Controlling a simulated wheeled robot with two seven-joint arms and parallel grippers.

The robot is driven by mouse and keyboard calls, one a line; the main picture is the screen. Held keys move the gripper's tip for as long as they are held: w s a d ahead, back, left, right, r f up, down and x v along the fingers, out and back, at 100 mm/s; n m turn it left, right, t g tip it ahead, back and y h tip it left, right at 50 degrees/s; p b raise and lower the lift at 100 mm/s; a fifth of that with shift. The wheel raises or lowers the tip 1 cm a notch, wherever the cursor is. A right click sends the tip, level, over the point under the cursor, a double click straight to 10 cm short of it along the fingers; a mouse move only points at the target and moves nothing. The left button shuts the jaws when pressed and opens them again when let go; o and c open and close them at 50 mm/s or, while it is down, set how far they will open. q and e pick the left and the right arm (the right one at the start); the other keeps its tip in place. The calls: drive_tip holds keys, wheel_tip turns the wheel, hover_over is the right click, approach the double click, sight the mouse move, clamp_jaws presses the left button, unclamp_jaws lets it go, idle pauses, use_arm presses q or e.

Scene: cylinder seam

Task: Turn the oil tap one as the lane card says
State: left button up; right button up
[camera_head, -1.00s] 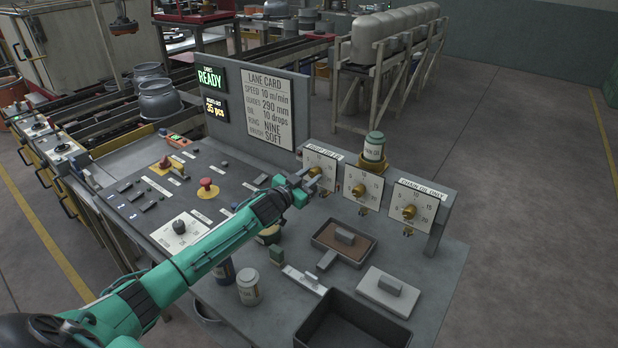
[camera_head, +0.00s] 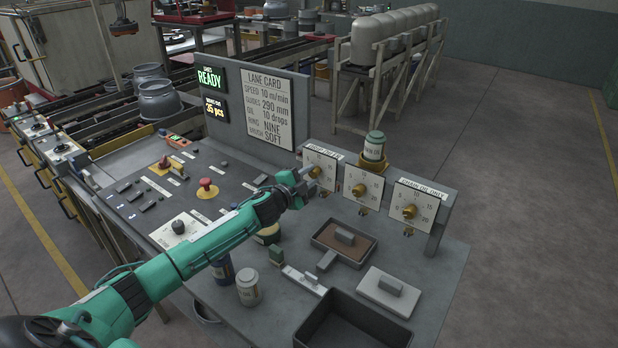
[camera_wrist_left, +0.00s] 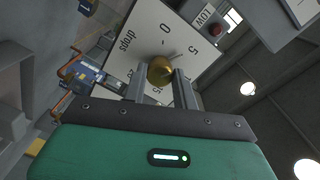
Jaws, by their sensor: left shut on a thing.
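The lane card (camera_head: 268,108) stands upright at the back of the desk and reads OIL 10 drops. Three white dial plates with brass knobs stand along the right panel. My left gripper (camera_head: 307,172) is at the leftmost dial, shut on its brass knob (camera_head: 315,172). In the left wrist view the knob (camera_wrist_left: 160,70) sits between my two fingertips (camera_wrist_left: 160,84), in front of a plate (camera_wrist_left: 140,45) marked drops, 0 and 5. The knob's exact setting is unclear. My right gripper is out of view.
The middle knob (camera_head: 360,190) and right knob (camera_head: 409,211) are close beside, the right plate labelled CHAIN OIL ONLY. An oil jar (camera_head: 374,147) stands above the panel. A brown tray (camera_head: 322,240), a dark bin (camera_head: 305,335) and a red button (camera_head: 207,187) are on the desk.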

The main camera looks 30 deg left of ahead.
use_arm(q)
drive_tip(key=m, duration=1)
drive_tip(key=shift+f+y, duration=0.1)
drive_tip(key=shift+y, duration=0.2)
drive_tip(key=shift+d+m, duration=0.1)
drive_tip(key=shift+m, duration=1)
drive_tip(key=o, duration=1)
drive_tip(key=shift+c, duration=0.2)
drive_tip(key=shift+s, duration=0.15)
